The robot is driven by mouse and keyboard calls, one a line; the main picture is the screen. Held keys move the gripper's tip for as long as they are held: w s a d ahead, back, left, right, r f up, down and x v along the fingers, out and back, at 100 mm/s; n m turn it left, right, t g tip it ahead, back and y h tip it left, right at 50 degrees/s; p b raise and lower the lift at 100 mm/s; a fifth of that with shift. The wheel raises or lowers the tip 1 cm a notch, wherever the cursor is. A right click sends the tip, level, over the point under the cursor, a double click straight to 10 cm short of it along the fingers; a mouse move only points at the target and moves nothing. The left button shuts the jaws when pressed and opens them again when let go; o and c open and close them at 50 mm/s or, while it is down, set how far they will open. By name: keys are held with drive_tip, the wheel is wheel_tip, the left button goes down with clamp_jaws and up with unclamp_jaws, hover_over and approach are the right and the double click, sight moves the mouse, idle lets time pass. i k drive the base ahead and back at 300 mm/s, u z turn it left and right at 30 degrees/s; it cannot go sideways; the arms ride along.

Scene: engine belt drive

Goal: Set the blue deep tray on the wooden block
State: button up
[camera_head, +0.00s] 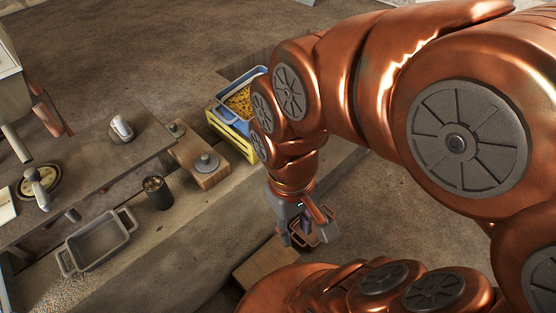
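The blue deep tray (262,71) is at the upper middle, with a heap of small yellow pieces in it. It sits on or in a yellow tray (232,137); my arm hides its right side. A wooden block (207,178) lies just below and left of these trays, with grey knobbed weights on it. Another plain wooden block (262,262) lies at the lower middle, partly hidden by my arm. My gripper (306,238) points down, right of and above this plain block, well away from the blue tray. Its fingers look apart, with nothing clearly held.
An empty grey two-handled tray (97,246) and a dark cup (157,192) stand at left. A grey-white knobbed piece (121,128) and a round plate (40,181) are on the surface behind. My arm covers much of the right side.

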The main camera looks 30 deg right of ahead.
sight(266, 265)
drive_tip(key=u, duration=2.75)
drive_tip(key=k, duration=1)
drive_tip(key=z, duration=1.3)
drive_tip(key=i, duration=0.5)
drive_tip(key=z, duration=0.05)
